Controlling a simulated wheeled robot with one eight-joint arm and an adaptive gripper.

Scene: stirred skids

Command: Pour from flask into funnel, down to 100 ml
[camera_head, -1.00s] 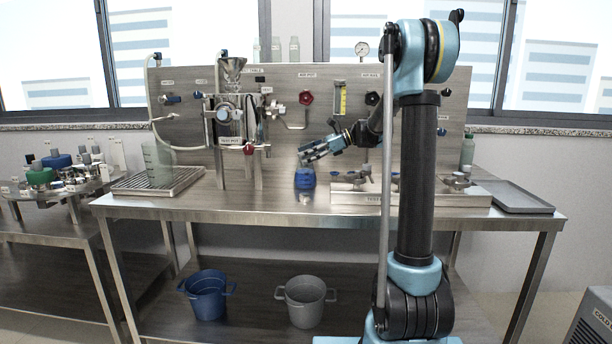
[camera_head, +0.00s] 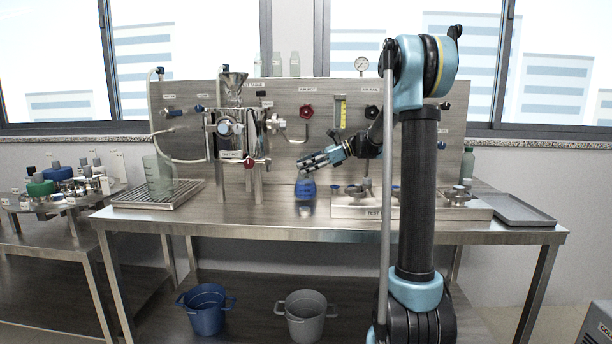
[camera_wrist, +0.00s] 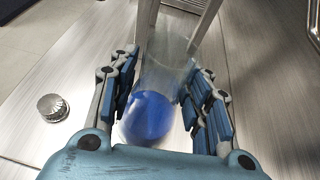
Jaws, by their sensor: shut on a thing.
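The flask (camera_head: 306,190) is clear with blue liquid and stands on or just above the bench, left of the low steel manifold. In the wrist view the flask (camera_wrist: 172,68) sits between my fingers, its blue liquid (camera_wrist: 150,116) nearest my palm. My gripper (camera_head: 312,161) reaches in from the right at the flask's top, and in the wrist view my gripper (camera_wrist: 165,95) is shut on it. The steel funnel (camera_head: 232,83) is at the top of the test rig, left of and above the flask. Volume marks cannot be read.
The rig (camera_head: 230,135) has pipes and a red valve (camera_head: 249,162). A graduated beaker (camera_head: 158,172) stands on a drain rack (camera_head: 135,204) at left. The steel manifold (camera_head: 345,209) is right of the flask; an empty tray (camera_head: 512,209) lies at far right. Blue and grey buckets are below.

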